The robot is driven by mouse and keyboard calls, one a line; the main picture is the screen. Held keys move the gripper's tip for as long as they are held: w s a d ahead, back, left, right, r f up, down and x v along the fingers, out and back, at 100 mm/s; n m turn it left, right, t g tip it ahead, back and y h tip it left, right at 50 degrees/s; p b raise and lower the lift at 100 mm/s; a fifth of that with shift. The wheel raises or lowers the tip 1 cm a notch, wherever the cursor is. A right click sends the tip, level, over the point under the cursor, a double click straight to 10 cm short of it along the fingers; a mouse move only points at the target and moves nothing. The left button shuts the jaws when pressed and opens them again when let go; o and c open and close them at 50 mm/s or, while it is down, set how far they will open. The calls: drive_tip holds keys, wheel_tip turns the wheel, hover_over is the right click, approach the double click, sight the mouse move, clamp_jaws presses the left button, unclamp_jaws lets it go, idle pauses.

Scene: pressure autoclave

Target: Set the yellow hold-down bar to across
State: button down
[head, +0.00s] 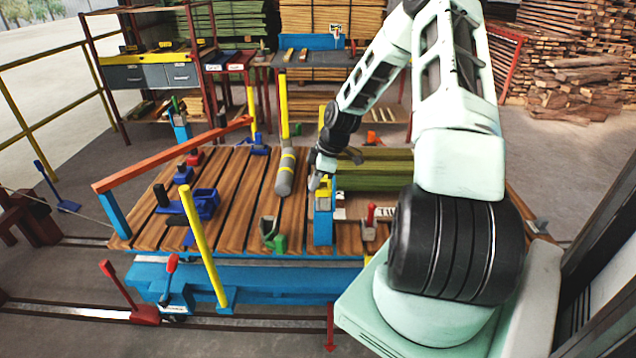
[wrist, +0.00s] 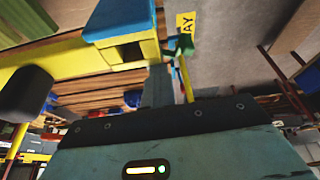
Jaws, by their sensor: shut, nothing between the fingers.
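A yellow bar (wrist: 70,62), which looks like the hold-down bar, runs close across the upper left of the wrist view. Its right end meets a block with a blue top (wrist: 120,20). In the head view yellow shows on top of a short blue post (head: 323,228) at the near edge of the deck, beside the green boards. My gripper (head: 314,180) is right at the top of that post, shut and empty. A dark finger (wrist: 25,95) shows just below the bar in the wrist view; I cannot tell whether it touches. My arm hides part of the boards.
Green boards (head: 372,170) lie on the wooden deck (head: 235,185). A grey cylinder with yellow bands (head: 285,172), a green clamp (head: 274,236), a red-handled part (head: 370,216) and a yellow post (head: 203,245) stand around. An orange rail (head: 170,153) borders the left.

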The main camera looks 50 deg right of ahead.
wheel_tip(320, 180, up, 10)
drive_tip(key=b, duration=0.1)
drive_tip(key=shift+w+a+f, duration=0.2)
drive_tip(key=shift+w+f, duration=0.05)
drive_tip(key=shift+a, duration=0.1)
idle(0.7)
